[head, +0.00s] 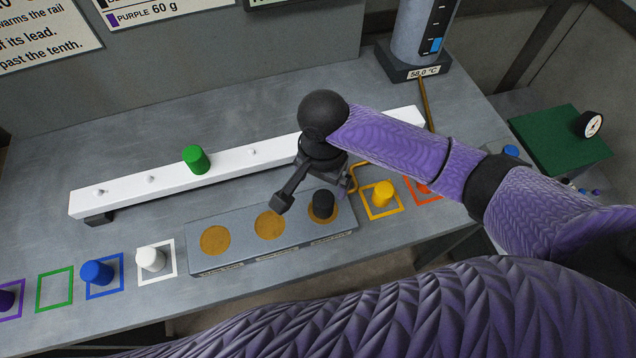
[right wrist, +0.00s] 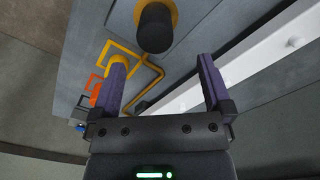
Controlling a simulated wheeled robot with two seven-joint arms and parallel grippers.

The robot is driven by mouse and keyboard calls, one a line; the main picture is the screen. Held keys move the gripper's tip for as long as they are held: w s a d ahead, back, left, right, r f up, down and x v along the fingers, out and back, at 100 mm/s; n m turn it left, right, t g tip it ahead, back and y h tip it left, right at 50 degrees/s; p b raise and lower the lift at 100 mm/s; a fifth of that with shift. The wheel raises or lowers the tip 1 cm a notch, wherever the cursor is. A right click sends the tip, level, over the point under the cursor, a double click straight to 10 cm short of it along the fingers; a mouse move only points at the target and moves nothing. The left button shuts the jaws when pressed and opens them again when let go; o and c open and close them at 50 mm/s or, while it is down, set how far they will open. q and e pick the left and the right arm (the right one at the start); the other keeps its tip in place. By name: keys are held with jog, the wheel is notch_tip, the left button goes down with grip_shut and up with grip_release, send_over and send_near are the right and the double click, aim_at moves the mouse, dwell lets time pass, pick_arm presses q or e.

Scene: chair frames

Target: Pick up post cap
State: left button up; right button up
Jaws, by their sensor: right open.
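Several coloured cylinders that look like post caps stand on the bench. A black cap (head: 322,204) stands on the right-hand orange disc of a grey block (head: 206,263). A green cap (head: 196,159) stands on the white rail (head: 120,195). My right gripper (head: 300,190) is open and empty, above and just behind the black cap. In the right wrist view the black cap (right wrist: 155,28) lies beyond the fingertips, roughly in line with the gap between the fingers (right wrist: 160,65). My left gripper is not in view.
White (head: 151,259), blue (head: 97,273), purple (head: 6,299) and yellow (head: 382,194) caps stand in painted squares. The green square (head: 55,289) is empty. My right forearm partly hides the orange square (head: 424,190).

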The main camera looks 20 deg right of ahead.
aim_at(324, 198)
jog(key=f, duration=0.2)
jog(key=f+b, duration=0.1)
jog(key=f, duration=0.2)
jog(key=f+b, duration=0.1)
jog(key=f, duration=0.2)
jog(key=shift+s+d, duration=0.1)
jog(key=shift+s, duration=0.25)
jog(key=shift+r, duration=0.15)
grip_shut()
